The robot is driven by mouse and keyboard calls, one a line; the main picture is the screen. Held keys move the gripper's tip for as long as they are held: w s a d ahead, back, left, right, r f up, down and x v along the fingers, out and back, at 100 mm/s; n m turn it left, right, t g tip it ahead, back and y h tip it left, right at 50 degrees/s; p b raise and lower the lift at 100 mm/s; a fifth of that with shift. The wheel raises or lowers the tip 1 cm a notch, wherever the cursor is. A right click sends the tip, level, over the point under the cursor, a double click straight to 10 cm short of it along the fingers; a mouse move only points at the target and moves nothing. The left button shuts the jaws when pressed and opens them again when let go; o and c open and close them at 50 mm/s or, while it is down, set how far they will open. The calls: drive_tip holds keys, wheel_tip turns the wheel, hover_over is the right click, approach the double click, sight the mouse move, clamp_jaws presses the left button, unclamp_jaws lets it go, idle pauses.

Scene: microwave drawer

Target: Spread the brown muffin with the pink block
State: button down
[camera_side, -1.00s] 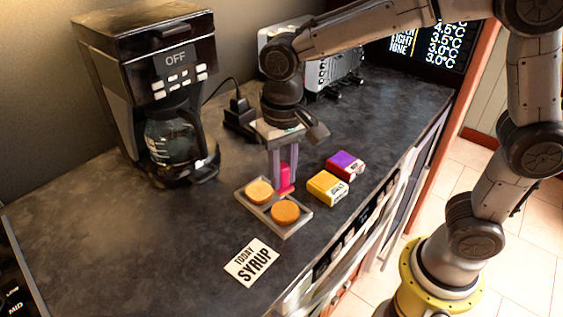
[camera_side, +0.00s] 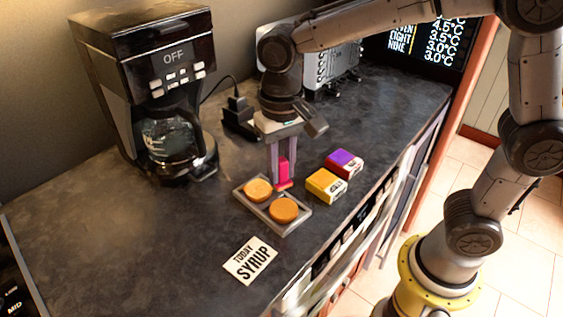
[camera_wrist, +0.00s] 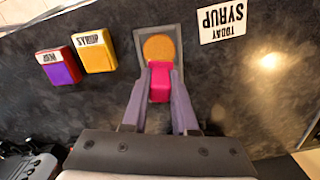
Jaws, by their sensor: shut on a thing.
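The muffins are two round pieces on a grey tray (camera_side: 258,212). The browner orange one (camera_side: 284,210) lies at the front right of the tray and shows in the wrist view (camera_wrist: 159,47). The paler one (camera_side: 258,189) lies at the back left; in the wrist view it is hidden behind the block and fingers. My gripper (camera_side: 283,177) points down at the tray's back edge, with its purple-grey fingers shut on the upright pink block (camera_side: 284,168). The block also shows between the fingers in the wrist view (camera_wrist: 160,82). I cannot tell whether its lower end touches anything.
A yellow box (camera_side: 325,186) and a purple-and-red box (camera_side: 344,162) stand right of the tray. A card reading "TODAY SYRUP" (camera_side: 250,261) lies in front. A coffee maker (camera_side: 145,90) stands at the back left. The counter left of the tray is clear.

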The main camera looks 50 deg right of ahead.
sight(286, 187)
wheel_tip(286, 187, down, 6)
drive_tip(key=shift+r, duration=0.1)
drive_tip(key=shift+s+f, duration=0.1)
drive_tip(key=shift+f, duration=0.15)
drive_tip(key=shift+s, duration=0.5)
drive_tip(key=shift+w+f, duration=0.15)
drive_tip(key=shift+w, duration=0.4)
drive_tip(key=shift+s+a, duration=0.1)
drive_tip(key=shift+s, duration=0.6)
drive_tip(key=shift+w, duration=0.75)
drive_tip(key=shift+s, duration=0.7)
drive_tip(key=shift+r, duration=4.1)
